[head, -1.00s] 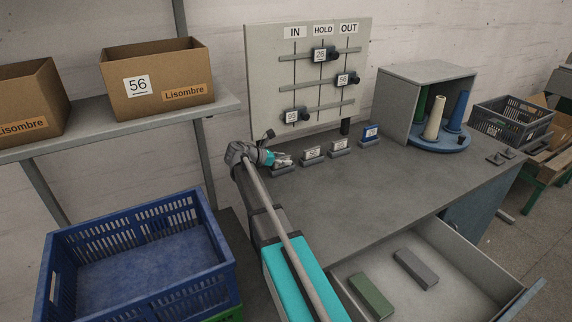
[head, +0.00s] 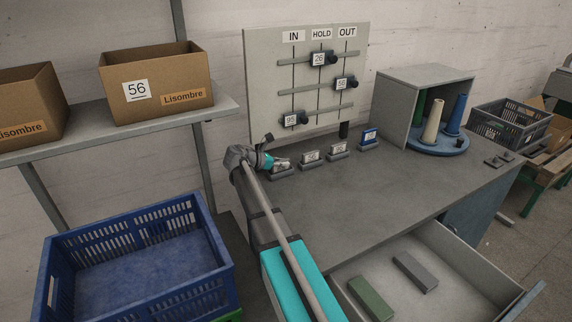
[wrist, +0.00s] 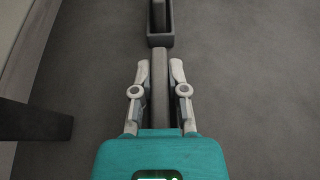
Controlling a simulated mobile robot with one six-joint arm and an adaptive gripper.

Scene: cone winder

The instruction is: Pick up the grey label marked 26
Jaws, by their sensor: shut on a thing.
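My gripper (head: 282,162) is at the leftmost of the small label holders on the grey desk. In the wrist view my gripper (wrist: 160,88) has its two fingers on either side of a narrow grey piece, the grey label (wrist: 160,78), and is shut on it. I see the label from above, nearly edge-on, and its number does not show. In the head view the fingers cover most of it, low over its holder (head: 282,174). I cannot tell whether it is clear of the holder.
Behind is a board (head: 270,85) with IN, HOLD and OUT columns; a tag marked 26 (head: 319,59) hangs under HOLD. An open drawer (head: 450,292) juts out in front.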

